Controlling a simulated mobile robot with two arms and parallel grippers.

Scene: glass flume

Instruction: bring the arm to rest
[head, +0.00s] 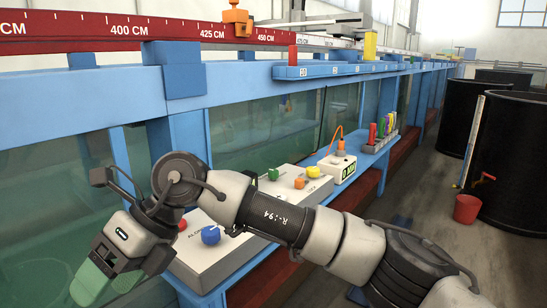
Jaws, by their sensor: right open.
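My right arm (290,225) reaches in from the lower right and stretches across the front of the pale control box. My right gripper (108,281) hangs at the lower left, pointing down, with green finger pads. It is open and I see nothing between the fingers. It is in front of the flume's glass wall (50,190), left of the control box; I cannot tell how far from the glass. My left gripper is not in view.
The control box (215,262) carries red, blue, green, orange and yellow knobs, partly behind my arm. A small meter (338,168) with an orange cable stands on the blue shelf beyond. A red bucket (467,208) and black tanks (508,150) stand right, beside open floor (415,185).

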